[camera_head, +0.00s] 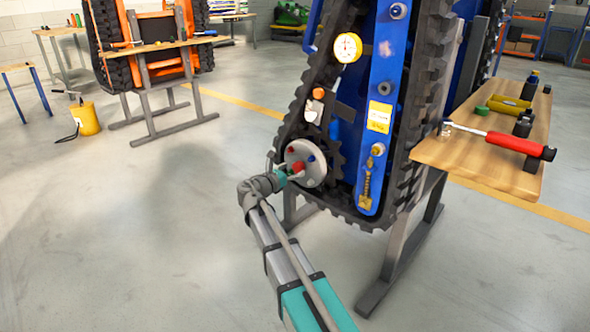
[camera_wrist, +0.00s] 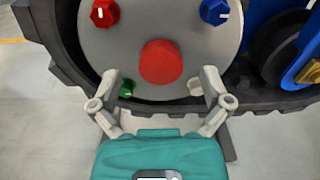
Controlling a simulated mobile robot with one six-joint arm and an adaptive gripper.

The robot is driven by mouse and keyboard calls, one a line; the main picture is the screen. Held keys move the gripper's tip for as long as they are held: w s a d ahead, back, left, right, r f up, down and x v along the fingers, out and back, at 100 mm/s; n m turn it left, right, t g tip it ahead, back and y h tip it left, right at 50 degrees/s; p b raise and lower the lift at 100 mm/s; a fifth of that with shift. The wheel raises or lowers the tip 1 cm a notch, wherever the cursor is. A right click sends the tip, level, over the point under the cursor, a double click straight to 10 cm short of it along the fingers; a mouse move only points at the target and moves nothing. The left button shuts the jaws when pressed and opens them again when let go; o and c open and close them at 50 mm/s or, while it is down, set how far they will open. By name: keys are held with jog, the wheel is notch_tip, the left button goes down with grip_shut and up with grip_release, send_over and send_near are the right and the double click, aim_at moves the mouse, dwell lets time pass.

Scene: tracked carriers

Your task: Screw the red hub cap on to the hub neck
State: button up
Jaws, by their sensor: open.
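The grey hub disc (camera_head: 318,172) sits at the lower end of the blue carrier's track; it fills the upper part of the wrist view (camera_wrist: 100,52). A round red cap (camera_wrist: 160,62) is at the disc's middle; it also shows in the head view (camera_head: 298,167). I take it for the hub cap. The hub neck is hidden behind it, and I cannot tell how far it is screwed on. My gripper (camera_wrist: 161,80) is open in front of the disc, its fingers apart below and either side of the cap, with nothing visibly held. It also shows in the head view (camera_head: 290,178).
A red knob (camera_wrist: 105,13), a blue knob (camera_wrist: 214,12), a green knob (camera_wrist: 127,89) and a pale knob (camera_wrist: 195,87) surround the cap. The black track (camera_head: 425,100) runs close by. A wooden bench (camera_head: 470,152) with tools stands right.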

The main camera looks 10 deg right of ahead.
jog(key=v, duration=1.1)
jog(key=shift+d, duration=0.15)
dwell(0.5)
jog(key=s+d+f+m+g+y+p, duration=0.65)
jog(key=s+d+m, duration=0.4)
jog(key=m, duration=0.25)
jog(key=s+a+m+g+y+p, duration=0.2)
jog(key=s+m+y+p, duration=0.15)
jog(key=s+m, duration=0.3)
jog(key=s+a+m+g+y+p, duration=0.1)
jog(key=s+m+g+y+p, duration=0.1)
jog(key=s+m+y, duration=0.35)
notch_tip(320, 180, up, 38)
jog(key=s+p, duration=0.1)
jog(key=p, duration=3.6)
jog(key=shift+f+h+p, duration=0.2)
jog(key=shift+h+p, duration=0.1)
jog(key=shift+h, duration=0.15)
jog(key=shift+s+a, duration=0.1)
jog(key=shift+a, duration=0.05)
